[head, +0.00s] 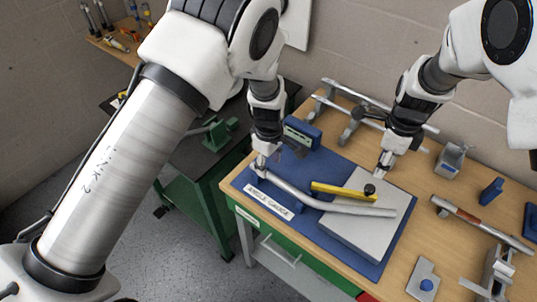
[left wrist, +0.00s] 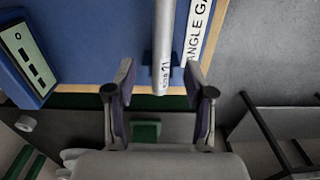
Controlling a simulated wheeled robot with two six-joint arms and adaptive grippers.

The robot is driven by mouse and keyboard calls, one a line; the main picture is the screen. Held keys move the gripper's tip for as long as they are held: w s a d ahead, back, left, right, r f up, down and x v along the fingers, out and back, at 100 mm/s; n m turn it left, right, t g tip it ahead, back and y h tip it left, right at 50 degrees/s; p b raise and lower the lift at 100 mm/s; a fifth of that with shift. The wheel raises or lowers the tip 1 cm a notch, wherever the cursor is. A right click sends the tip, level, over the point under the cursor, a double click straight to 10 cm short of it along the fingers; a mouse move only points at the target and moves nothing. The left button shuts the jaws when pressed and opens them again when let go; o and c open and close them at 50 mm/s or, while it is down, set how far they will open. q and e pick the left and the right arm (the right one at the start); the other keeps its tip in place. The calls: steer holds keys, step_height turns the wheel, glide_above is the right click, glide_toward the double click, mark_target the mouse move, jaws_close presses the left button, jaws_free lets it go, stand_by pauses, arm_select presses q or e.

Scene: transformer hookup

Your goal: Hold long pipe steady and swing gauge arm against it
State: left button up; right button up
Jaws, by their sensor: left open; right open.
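The long grey pipe (head: 345,207) lies bent across the blue mat (head: 345,259) and the grey plate (head: 345,233). The yellow gauge arm (head: 338,190) lies on the plate behind the pipe, with a dark knob (head: 370,190) at its right end. A gap shows between arm and pipe. My left gripper (head: 261,164) is at the pipe's left end. In the left wrist view the pipe end (left wrist: 162,50) lies between the open fingers (left wrist: 160,88), with gaps on both sides. My right gripper (head: 381,173) is above the plate near the knob; its fingertips are small here.
An "ANGLE GAUGE" label (head: 269,204) is on the mat's front left. A blue box with a display (head: 302,133) stands behind the pipe. Pipes on stands (head: 350,125) are at the back. A metal holder (head: 450,160), a blue block (head: 491,191) and a fixture (head: 493,272) stand right.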

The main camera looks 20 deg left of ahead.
mark_target(269, 173)
arm_select(q)
steer(key=shift+s+f, duration=0.1)
steer(key=shift+f, duration=1.9)
jaws_close()
arm_select(e)
steer(key=shift+s+r, duration=0.1)
steer(key=shift+o, duration=1.2)
